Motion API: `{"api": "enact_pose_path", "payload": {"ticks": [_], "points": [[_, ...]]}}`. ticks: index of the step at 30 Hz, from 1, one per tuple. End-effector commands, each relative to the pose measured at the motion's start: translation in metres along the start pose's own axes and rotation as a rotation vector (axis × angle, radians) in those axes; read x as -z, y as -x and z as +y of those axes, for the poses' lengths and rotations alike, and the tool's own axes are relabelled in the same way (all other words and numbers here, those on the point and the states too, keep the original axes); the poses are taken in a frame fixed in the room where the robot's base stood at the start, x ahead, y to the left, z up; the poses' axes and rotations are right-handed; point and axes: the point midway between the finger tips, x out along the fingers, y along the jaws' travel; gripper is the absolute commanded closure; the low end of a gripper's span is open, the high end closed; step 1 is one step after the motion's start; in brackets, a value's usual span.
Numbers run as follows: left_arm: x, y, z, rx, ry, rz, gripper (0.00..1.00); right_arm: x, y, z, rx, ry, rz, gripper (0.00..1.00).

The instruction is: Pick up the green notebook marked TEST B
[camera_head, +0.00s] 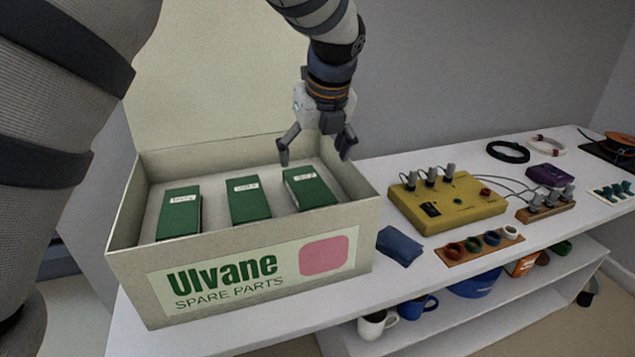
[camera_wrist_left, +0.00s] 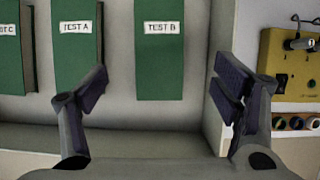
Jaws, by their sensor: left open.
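The green notebook marked TEST B (camera_head: 311,189) is the rightmost of three green notebooks in an open cream box (camera_head: 141,277). Its label is readable in the left wrist view, where the notebook (camera_wrist_left: 159,68) lies between my fingers, its far end cut off by the frame. My left gripper (camera_head: 315,157) is open and empty above the right part of the box, pointing down. In the left wrist view the left gripper (camera_wrist_left: 161,92) has one finger on each side of TEST B, with gaps to it. My right gripper is not in view.
TEST A (camera_head: 249,201) is the middle notebook, and TEST C (camera_head: 180,213) the left one. The box wall stands close to the right of TEST B. A blue pouch (camera_head: 399,246) and a yellow device (camera_head: 446,204) with plugs are on the white table right of the box.

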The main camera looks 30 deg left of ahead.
Motion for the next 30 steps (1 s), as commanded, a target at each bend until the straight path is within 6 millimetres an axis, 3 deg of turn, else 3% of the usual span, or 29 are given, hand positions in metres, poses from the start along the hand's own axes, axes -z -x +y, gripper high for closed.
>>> {"api": "enact_pose_path", "payload": {"ticks": [1, 13, 21, 22, 29, 30], "points": [[0.003, -0.016, 0.0, -0.009, -0.003, 0.007, 0.18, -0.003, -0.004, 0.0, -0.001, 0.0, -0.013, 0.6], [0.006, -0.081, 0.001, -0.007, -0.001, 0.005, 0.18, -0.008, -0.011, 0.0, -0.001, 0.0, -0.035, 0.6], [0.004, -0.087, 0.001, 0.0, -0.001, 0.001, 0.18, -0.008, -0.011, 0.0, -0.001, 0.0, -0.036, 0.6], [0.004, -0.086, 0.001, 0.0, -0.001, 0.001, 0.21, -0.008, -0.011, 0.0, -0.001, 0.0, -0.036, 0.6], [0.004, -0.086, 0.001, -0.001, -0.001, 0.002, 0.73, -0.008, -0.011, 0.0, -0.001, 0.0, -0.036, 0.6], [0.004, -0.086, 0.001, -0.001, -0.001, 0.002, 0.75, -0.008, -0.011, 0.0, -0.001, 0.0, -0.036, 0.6]]}}
